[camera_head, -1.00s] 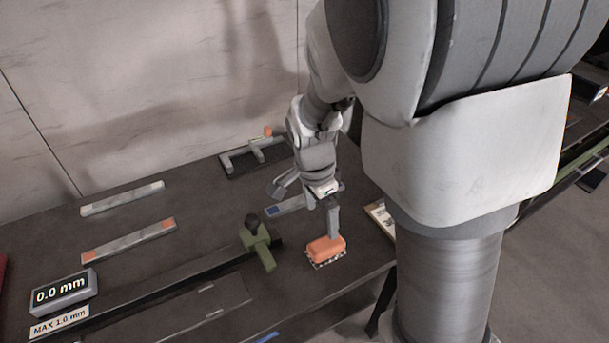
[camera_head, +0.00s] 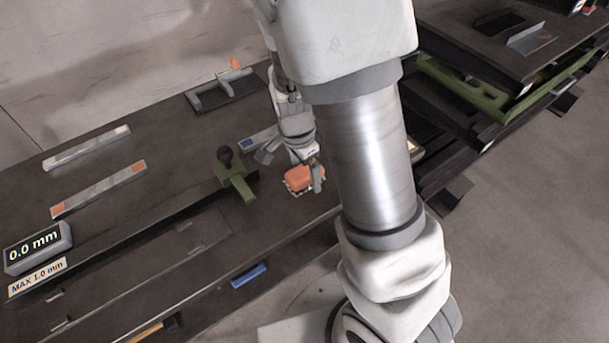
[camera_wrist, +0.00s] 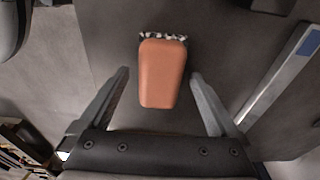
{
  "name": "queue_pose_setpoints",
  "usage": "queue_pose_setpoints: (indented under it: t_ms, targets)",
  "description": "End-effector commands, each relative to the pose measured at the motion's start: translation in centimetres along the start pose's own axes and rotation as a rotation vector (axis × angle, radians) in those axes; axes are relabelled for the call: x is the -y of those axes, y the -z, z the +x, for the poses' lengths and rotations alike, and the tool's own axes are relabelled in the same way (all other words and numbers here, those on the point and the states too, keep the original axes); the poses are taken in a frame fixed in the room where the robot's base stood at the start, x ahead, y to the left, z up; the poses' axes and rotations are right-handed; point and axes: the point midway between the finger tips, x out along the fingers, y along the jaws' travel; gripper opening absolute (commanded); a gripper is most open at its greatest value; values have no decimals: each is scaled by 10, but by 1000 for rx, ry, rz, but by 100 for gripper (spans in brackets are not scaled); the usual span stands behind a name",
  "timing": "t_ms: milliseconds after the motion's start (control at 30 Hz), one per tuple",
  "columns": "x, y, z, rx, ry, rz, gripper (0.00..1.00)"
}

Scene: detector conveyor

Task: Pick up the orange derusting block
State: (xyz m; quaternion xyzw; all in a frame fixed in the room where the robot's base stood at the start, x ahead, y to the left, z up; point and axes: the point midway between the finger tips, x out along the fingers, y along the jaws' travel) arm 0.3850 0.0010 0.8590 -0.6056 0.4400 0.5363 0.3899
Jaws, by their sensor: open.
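The orange derusting block (camera_head: 299,180) lies near the front edge of the dark bench, with a black-and-white speckled strip along its underside. In the wrist view the block (camera_wrist: 162,75) stands lengthwise between the two fingers, with a gap on each side. My gripper (camera_head: 291,169) is open and empty, low over the block. One finger shows at the block's right side in the head view. The other finger is at its upper left. Whether the fingertips reach down to the bench is hard to tell.
A green clamp-like fixture (camera_head: 236,175) with a black knob stands just left of the block. A metal bar with a blue patch (camera_wrist: 284,80) lies to the right in the wrist view. A 0.0 mm display (camera_head: 37,247) stands at the far left.

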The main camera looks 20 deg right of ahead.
Motion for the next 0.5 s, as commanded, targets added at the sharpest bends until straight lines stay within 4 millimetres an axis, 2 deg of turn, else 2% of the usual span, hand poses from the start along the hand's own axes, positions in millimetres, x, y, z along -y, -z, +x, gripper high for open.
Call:
queue_pose_setpoints:
  t_ms: [500]
  targets:
    - [0,-1,3,0,-1,0,98]
